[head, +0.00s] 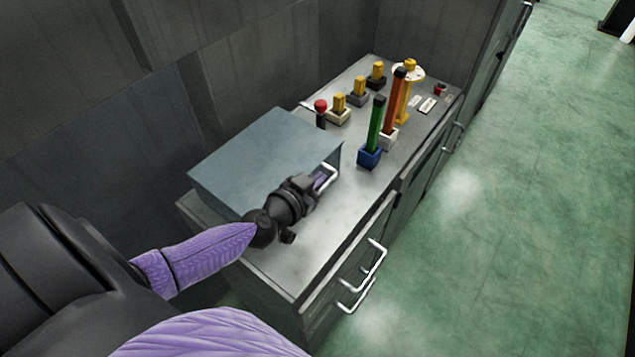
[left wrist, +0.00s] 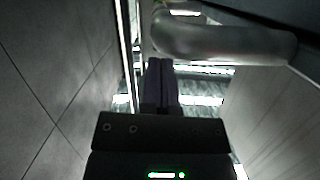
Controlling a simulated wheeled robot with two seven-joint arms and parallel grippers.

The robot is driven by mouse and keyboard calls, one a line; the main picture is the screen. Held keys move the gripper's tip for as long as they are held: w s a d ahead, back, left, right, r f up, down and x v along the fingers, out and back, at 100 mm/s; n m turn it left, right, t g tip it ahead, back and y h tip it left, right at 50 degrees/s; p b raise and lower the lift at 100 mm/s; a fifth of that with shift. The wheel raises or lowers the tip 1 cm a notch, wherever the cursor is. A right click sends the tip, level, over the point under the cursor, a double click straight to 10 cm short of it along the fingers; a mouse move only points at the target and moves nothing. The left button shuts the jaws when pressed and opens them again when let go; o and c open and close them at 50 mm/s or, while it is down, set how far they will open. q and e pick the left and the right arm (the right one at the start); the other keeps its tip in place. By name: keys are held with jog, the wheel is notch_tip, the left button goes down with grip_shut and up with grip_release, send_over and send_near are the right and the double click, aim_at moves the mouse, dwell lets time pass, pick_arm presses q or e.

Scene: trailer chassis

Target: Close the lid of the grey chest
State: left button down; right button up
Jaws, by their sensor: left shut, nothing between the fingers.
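The grey chest (head: 262,150) stands on the metal-topped cabinet at the back left, against the wall. Its flat blue-grey top shows lying level or nearly so; I cannot tell whether a gap is left under the lid edge. My left gripper (head: 321,180) is at the front right of the chest, beside a pale handle (head: 331,172). In the left wrist view the fingers (left wrist: 160,72) are together and empty, close to a thick grey bar (left wrist: 225,42). Whether they touch it is unclear. My right gripper is out of view.
On the cabinet top (head: 300,262) beyond the chest stand several levers, including a green one (head: 376,125) and a red one (head: 395,105), and a red knob (head: 320,107). Drawer handles (head: 375,262) stick out in front. Green floor (head: 510,220) is open at right.

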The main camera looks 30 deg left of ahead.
pick_arm(q)
jog(key=shift+d+f+m+y+b, duration=0.15)
jog(key=shift+f+m+b, duration=0.2)
jog(key=shift+f, duration=0.45)
jog(key=shift+d+f+m+y+b, duration=0.15)
jog(key=shift+f+b, duration=0.3)
jog(key=shift+f, duration=0.3)
jog(key=shift+s, duration=0.1)
